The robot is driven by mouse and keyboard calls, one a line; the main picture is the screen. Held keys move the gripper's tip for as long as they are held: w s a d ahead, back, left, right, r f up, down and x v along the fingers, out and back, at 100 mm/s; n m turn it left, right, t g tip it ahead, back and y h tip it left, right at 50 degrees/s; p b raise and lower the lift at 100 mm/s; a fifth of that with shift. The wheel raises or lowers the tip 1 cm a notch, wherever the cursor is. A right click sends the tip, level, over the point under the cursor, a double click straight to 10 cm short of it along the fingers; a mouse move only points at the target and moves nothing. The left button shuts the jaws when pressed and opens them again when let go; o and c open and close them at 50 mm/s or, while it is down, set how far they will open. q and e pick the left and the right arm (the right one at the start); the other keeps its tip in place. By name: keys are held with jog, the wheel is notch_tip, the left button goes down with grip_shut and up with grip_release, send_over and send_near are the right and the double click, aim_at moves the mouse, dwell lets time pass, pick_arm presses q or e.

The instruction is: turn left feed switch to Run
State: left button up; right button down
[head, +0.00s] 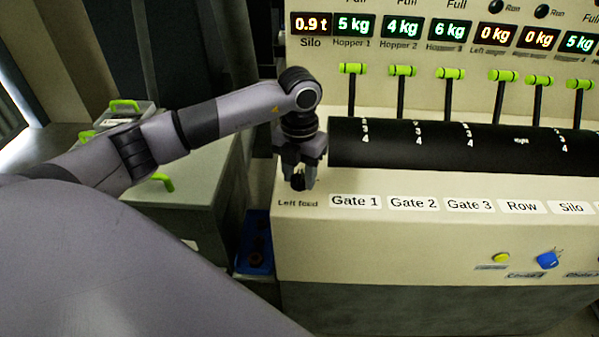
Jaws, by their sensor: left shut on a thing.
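My left gripper (299,180) points down at the left end of the cream control console (420,236), just above the "Left feed" label (298,203). It is shut on the left feed switch (298,184), a small dark knob that shows between the fingers. The fingers and wrist hide most of the switch, so I cannot tell which position it points to. My right gripper is not in view.
Several green-topped levers (403,72) rise from a black drum (375,143) behind the label row. Lit displays (353,26) stand above. A yellow button (501,257) and a blue knob (547,260) sit on the front face. A grey cabinet (190,195) stands at left.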

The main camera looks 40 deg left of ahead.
pick_arm(q)
jog(key=m+b, duration=0.3)
jog(key=m, duration=0.2)
jog(key=shift+f+m, duration=0.1)
jog(key=shift+m, duration=0.2)
jog(key=m+b, duration=0.1)
jog(key=m, duration=0.2)
jog(key=shift+b, duration=0.3)
jog(key=shift+m+b, duration=0.45)
jog(key=shift+m, duration=1.05)
jog(key=o, duration=1.1)
jog(key=shift+c, duration=0.2)
